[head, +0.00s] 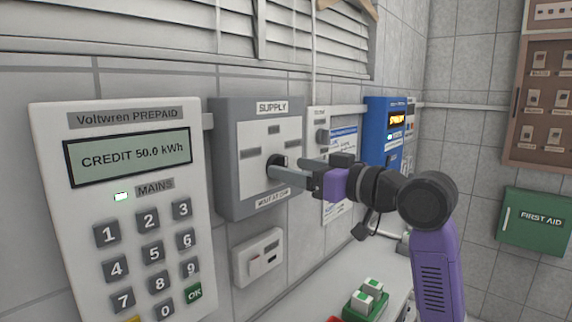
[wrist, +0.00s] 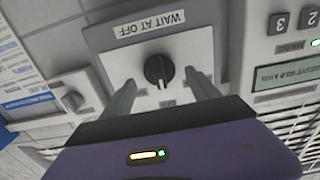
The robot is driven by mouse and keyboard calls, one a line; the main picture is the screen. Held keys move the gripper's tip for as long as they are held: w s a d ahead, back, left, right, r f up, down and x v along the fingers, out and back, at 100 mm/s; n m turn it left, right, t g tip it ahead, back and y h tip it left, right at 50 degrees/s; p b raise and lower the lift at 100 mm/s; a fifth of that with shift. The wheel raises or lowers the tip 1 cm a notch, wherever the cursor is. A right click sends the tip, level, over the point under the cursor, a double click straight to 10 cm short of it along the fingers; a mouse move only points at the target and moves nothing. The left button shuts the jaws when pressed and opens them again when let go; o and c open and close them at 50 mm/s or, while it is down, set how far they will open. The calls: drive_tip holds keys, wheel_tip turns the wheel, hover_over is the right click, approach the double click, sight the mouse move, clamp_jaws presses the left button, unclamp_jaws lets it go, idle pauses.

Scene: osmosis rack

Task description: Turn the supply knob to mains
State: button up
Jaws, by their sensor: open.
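The supply box (head: 232,160) is a grey wall box with a pale face marked SUPPLY. Its black round knob (head: 277,161) is partly hidden by my fingers in the head view. In the wrist view, which is roughly upside down, the knob (wrist: 158,70) shows whole, with a white mark on its lower edge, towards a small label too small to read. My gripper (wrist: 165,83) is open, one finger on each side of the knob with gaps visible. In the head view my gripper (head: 287,168) reaches the box face from the right. A WAIT AT OFF label (wrist: 167,23) is on the box.
Left of the box is a prepaid meter (head: 128,200) reading CREDIT 50.0 kWh, its green light lit beside MAINS. A small switch plate (head: 258,258) is below the box. A blue unit (head: 385,130) hangs to the right. A green push-button block (head: 366,299) stands lower down.

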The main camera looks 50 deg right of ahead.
sight(279, 160)
drive_tip(key=shift+w, duration=1.35)
drive_tip(key=c, duration=1.4)
drive_tip(key=shift+o, duration=0.2)
drive_tip(key=shift+a+f+n+b, duration=0.1)
drive_tip(key=shift+a+n+b, duration=0.05)
drive_tip(key=shift+n+b, duration=2.45)
drive_tip(key=shift+a+f+n+b, duration=0.1)
drive_tip(key=shift+n+b, duration=1.7)
drive_tip(key=shift+n, duration=1.6)
